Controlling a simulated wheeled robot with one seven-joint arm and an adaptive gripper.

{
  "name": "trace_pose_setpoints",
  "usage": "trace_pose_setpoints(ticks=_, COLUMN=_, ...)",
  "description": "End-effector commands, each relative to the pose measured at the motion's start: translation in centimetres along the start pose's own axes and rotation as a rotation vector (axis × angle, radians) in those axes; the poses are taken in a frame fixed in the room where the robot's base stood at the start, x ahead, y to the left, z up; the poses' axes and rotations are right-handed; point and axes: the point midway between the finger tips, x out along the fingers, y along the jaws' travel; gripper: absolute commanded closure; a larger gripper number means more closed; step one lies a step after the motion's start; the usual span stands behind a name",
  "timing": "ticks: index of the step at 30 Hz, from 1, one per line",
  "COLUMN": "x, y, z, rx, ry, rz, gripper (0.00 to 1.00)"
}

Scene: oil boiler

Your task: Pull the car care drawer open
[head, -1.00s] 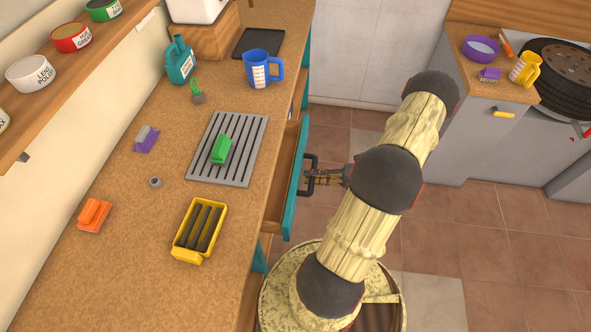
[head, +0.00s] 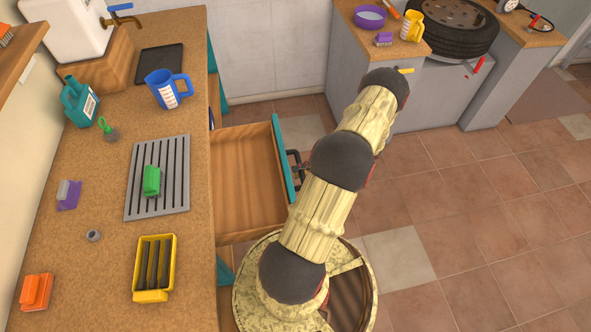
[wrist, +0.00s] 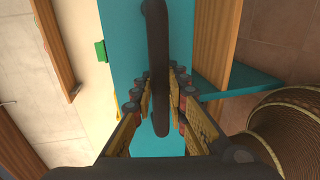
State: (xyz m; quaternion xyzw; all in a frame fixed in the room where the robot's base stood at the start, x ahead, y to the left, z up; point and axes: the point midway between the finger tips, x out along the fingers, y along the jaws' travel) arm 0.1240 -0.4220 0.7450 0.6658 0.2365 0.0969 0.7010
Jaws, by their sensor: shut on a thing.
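The drawer (head: 245,180) stands well out from the workbench in the head view, with its empty wooden inside showing. Its teal front also shows in the wrist view (wrist: 122,40). The dark bar handle (wrist: 158,60) runs between my gripper's fingers in the wrist view. My gripper (wrist: 161,100) is shut on this handle, with a finger on each side. In the head view the handle (head: 292,160) shows at the drawer front, and my arm partly hides the gripper there. I cannot see a label on the drawer.
The workbench top (head: 110,210) carries a slotted grey rack (head: 175,190) with a green brush, a yellow tray (head: 170,270), a blue jug (head: 163,92) and a teal bottle (head: 78,104). Tiled floor (head: 450,220) to the right is clear. A grey cabinet (head: 370,60) stands at the back.

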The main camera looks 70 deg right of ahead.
Motion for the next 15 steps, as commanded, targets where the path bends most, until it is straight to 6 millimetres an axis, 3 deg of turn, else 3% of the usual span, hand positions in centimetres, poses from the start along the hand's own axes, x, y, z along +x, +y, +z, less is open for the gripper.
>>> trace_pose_setpoints(ticks=6, x=0.1, y=-0.15, z=-0.08, rx=0.001, ry=0.001, rz=-0.001, gripper=1.0)
trace_pose_setpoints(ticks=7, x=0.1, y=-0.14, z=-0.07, rx=0.001, ry=0.001, rz=-0.001, gripper=0.84)
trace_pose_setpoints(ticks=15, x=0.08, y=-0.06, z=-0.02, rx=0.001, ry=0.0, rz=-0.001, gripper=0.69)
